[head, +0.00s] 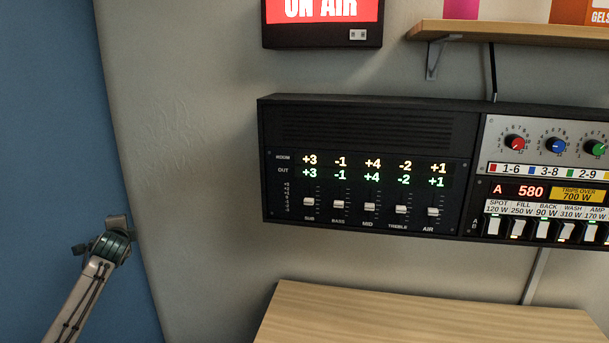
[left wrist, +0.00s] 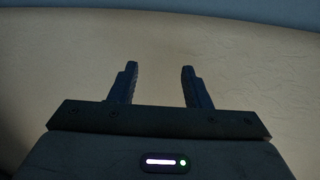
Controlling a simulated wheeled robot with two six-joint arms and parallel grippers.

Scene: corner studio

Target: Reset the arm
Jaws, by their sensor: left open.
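My left gripper (left wrist: 160,75) is open in the left wrist view, its two dark fingers apart with nothing between them. A pale, plain wall surface lies beyond the fingertips. In the head view my left arm (head: 85,290) comes up from the bottom left in front of the blue wall, well to the left of the wall panel; its fingers cannot be made out there. My right gripper is in neither view.
A black equalizer panel (head: 360,130) with several sliders hangs on the grey wall, its two rows of numbers matching. A switch and knob panel (head: 545,165) adjoins it. A wooden top (head: 420,318) is below, a shelf (head: 510,32) and ON AIR sign (head: 320,12) above.

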